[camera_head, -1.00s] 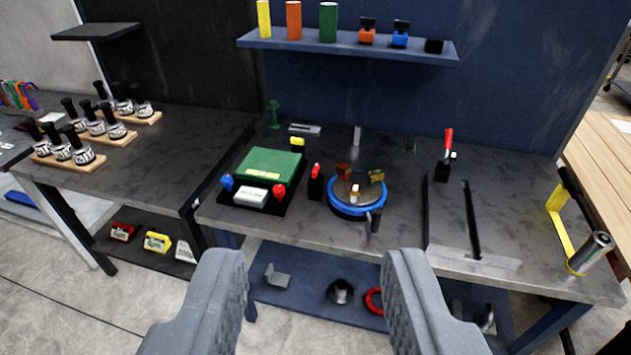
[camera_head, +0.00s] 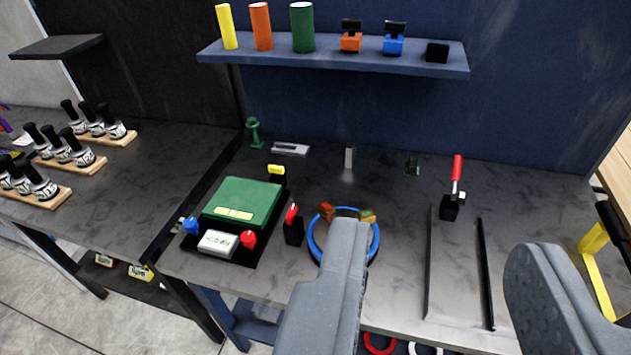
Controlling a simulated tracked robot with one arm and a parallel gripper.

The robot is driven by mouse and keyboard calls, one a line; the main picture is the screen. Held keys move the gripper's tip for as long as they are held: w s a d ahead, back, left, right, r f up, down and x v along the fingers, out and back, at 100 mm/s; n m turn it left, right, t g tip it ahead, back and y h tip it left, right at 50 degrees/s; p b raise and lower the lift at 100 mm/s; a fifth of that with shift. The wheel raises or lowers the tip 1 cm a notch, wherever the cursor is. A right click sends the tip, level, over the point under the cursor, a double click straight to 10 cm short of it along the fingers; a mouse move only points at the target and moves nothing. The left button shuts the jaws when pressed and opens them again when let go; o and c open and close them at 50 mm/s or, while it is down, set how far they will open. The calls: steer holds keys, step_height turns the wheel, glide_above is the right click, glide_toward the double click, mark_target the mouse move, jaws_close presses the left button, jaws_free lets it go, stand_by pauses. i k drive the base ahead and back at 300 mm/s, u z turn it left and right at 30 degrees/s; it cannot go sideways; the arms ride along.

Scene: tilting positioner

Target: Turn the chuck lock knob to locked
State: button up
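The round chuck with a blue ring (camera_head: 313,243) and small orange-brown jaws (camera_head: 367,215) sits at the middle of the bench. My gripper (camera_head: 437,246) is open and empty in front of the bench; its left finger covers the chuck's middle and front right, hiding the dark handle there. Left of the chuck, a black block carries a red lever (camera_head: 292,212). Further left, a green-topped unit (camera_head: 243,201) has a blue knob (camera_head: 191,226) and a red knob (camera_head: 249,238) beside a white label plate. I cannot tell which is the chuck lock knob.
A slotted rail (camera_head: 456,285) with a red-handled upright (camera_head: 457,170) stands to the right. A blue shelf (camera_head: 330,62) with coloured cylinders hangs above. Stamp-like tools (camera_head: 40,180) stand on the left bench. A yellow bracket (camera_head: 600,275) is at far right.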

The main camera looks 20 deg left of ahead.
mark_target(290, 218)
steer(key=u, duration=0.3)
steer(key=i, duration=1.15)
steer(key=u, duration=0.75)
